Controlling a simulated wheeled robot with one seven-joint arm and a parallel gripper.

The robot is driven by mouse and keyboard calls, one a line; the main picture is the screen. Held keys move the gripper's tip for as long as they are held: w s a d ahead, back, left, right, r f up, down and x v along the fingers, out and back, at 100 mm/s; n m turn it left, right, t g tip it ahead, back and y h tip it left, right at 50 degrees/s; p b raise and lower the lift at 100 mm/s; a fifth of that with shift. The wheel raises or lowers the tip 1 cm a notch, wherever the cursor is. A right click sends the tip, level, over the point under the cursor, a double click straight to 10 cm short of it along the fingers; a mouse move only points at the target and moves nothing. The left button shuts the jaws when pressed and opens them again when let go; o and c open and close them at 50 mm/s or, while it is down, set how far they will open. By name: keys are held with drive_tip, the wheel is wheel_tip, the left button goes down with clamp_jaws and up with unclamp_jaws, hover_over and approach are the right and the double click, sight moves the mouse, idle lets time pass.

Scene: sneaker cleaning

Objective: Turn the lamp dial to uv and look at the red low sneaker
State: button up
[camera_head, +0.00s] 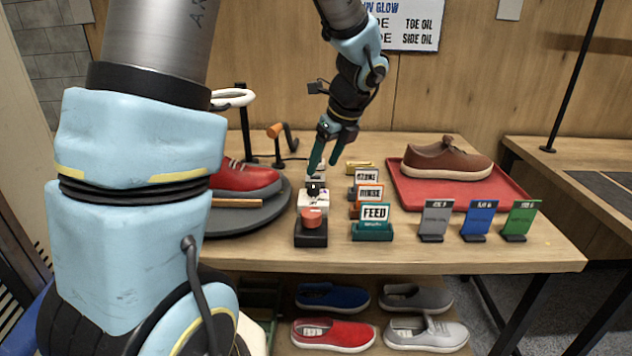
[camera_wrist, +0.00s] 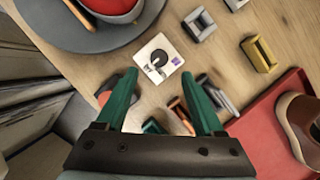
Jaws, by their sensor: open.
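The lamp dial (camera_head: 314,188) is a black knob on a small white box on the table. In the wrist view the dial (camera_wrist: 157,60) sits on its white plate, just beyond and between my fingertips. My gripper (camera_head: 324,164) is open, its green fingers pointing down above the dial; the wrist view also shows the gripper (camera_wrist: 160,77) with nothing between the fingers. A red low sneaker (camera_head: 247,180) with a white sole rests on the dark round turntable (camera_head: 270,216) at the left, partly hidden by my arm. A white ring (camera_head: 232,97), perhaps the lamp, shows above it.
A brown sneaker (camera_head: 447,160) sits on a red tray (camera_head: 512,190). Several shoes, one red (camera_head: 333,334), lie on a lower shelf.

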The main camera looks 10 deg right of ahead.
sight(314, 185)
drive_tip(key=x, duration=0.7)
drive_tip(key=shift+a+f, duration=0.1)
drive_tip(key=shift+f, duration=0.05)
drive_tip(key=shift+c, duration=0.3)
clamp_jaws()
